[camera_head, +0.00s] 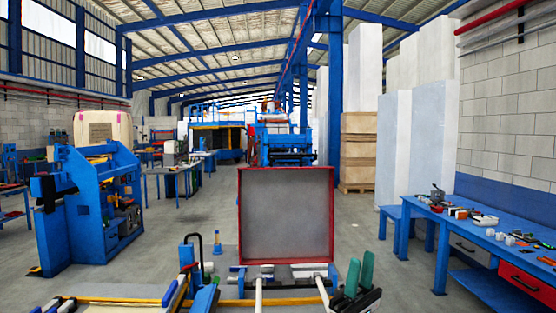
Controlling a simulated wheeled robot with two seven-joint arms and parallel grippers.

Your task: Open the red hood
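The red hood (286,169) is a square panel with a thin red rim and a plain grey face. It stands nearly upright in the middle of the head view, above the near end of the workspace. Two white rods (258,293) run forward below its lower edge. My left gripper is hard to pick out among the crowded parts at the bottom of the view, and its fingers do not show clearly. I cannot tell whether it touches the hood.
A blue bench (470,225) with small parts runs along the right wall. A blue machine (75,225) stands at the left. Open grey floor lies on both sides of the hood.

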